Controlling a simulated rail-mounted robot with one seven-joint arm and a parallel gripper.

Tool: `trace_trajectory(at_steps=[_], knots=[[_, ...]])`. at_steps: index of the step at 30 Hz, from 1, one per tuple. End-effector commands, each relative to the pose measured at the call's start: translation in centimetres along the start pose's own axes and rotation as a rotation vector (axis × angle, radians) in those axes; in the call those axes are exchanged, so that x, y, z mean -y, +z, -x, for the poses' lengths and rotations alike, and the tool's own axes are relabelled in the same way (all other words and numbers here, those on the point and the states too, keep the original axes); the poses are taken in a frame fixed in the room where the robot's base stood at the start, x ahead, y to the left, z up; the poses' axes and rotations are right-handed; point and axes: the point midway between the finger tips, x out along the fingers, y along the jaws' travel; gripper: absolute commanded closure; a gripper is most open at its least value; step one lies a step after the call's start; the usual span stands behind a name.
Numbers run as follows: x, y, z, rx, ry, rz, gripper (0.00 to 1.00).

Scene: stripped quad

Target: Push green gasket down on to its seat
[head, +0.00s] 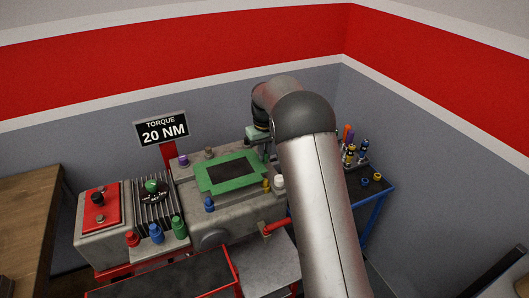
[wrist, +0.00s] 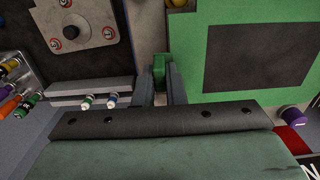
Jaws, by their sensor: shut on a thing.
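The green gasket (head: 204,184) is a flat green frame around a dark rectangular opening, over the top of the grey block (head: 270,208) in the head view. It fills the upper right of the wrist view (wrist: 195,75). My gripper (wrist: 159,80) is shut on a small green piece beside the gasket's left edge in the wrist view, seemingly its tab. In the head view, my gripper is at the gasket's far right corner, its fingertips mostly hidden behind my arm. Whether the gasket lies flush on its seat or sits slightly above it I cannot tell.
Coloured studs stand around the gasket, including a blue one (head: 209,204) and a purple one (head: 183,160). A red-panelled box (head: 100,208) is at left. A dark side table (head: 377,196) holds coloured bottles at right. A torque sign (head: 162,129) stands behind.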

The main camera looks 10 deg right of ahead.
Motion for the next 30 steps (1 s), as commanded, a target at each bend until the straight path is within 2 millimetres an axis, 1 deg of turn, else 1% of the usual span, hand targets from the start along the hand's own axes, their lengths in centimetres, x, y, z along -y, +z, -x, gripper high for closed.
trace_trajectory(at_steps=[30], knots=[[0.0,0.0,-2.4,0.001,0.000,0.000,1.00]])
